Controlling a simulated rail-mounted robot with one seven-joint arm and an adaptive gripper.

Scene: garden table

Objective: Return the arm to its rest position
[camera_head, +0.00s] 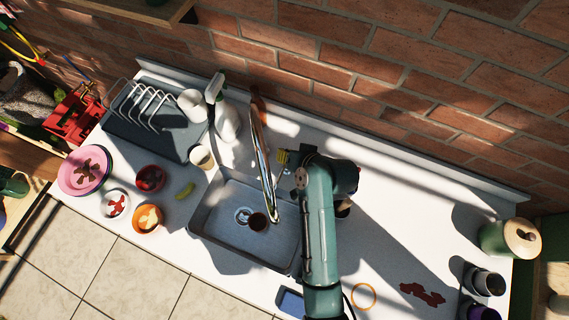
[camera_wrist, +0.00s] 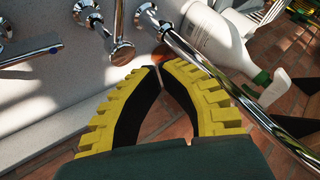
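In the wrist view my gripper (camera_wrist: 159,68) shows two yellow fingers with black pads. Their tips meet or nearly meet, and nothing shows between them. The chrome tap (camera_head: 264,165) rises just left of the gripper in the head view. Its long spout (camera_wrist: 215,77) passes close beyond the fingertips in the wrist view. My arm crosses the right side of the sink and hides part of the counter.
A spray bottle (camera_head: 227,122) and a dish rack (camera_head: 150,107) stand left of the tap. Bowls and a pink plate (camera_head: 75,180) are further left. A green pot (camera_head: 500,238) and dark cups (camera_head: 486,281) stand far right.

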